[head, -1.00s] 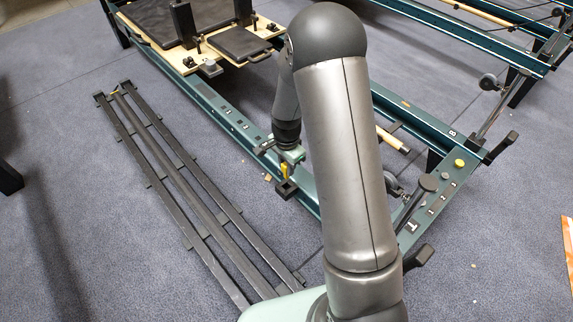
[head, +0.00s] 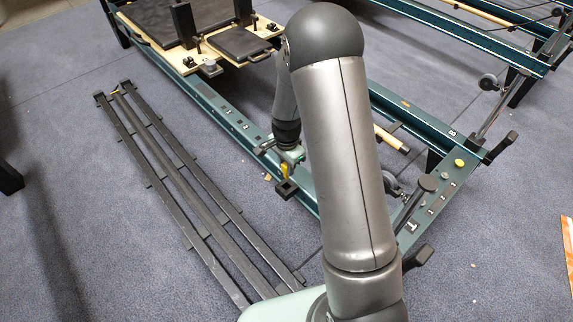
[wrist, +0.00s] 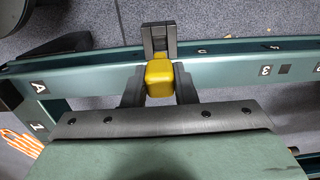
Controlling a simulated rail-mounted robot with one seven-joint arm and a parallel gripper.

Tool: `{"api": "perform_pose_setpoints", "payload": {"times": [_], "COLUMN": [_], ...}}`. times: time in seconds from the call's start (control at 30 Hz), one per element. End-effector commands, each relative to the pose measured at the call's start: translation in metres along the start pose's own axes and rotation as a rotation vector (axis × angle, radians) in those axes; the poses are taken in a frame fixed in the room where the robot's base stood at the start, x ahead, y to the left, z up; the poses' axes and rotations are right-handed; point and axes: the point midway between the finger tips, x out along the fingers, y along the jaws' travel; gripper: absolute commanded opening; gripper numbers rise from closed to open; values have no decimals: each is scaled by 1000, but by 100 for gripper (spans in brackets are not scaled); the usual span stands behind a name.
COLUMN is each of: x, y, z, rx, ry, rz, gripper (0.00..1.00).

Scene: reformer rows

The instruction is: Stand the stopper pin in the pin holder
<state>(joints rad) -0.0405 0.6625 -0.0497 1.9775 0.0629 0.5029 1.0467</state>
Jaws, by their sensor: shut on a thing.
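The stopper pin shows as a yellow block-like head (wrist: 159,77) between the two dark fingers of my gripper (wrist: 160,88) in the wrist view. My gripper is shut on it. In the head view the yellow head (head: 284,172) shows below my wrist, beside the teal rail. The pin holder, a black bracket (wrist: 154,38), stands at the rail's far side just beyond the yellow head. In the head view it is a small black block (head: 287,189) right below the pin. The pin's shank is hidden, so I cannot tell whether it sits in the holder.
The teal reformer rail (head: 235,125) runs beside my gripper. Long dark metal bars (head: 180,190) lie on the carpet at left. A yellow knob (head: 459,163) sits on the frame's end at right. The carpet between bars and rail is mostly clear.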

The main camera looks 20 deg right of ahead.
Motion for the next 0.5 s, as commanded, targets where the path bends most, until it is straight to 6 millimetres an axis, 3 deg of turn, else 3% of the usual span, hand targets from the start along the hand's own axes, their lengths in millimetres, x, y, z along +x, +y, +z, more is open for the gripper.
{"api": "perform_pose_setpoints", "payload": {"times": [0.5], "x": [3], "y": [0], "z": [0], "rx": [0], "ry": [0], "rz": [0], "gripper": [3]}}
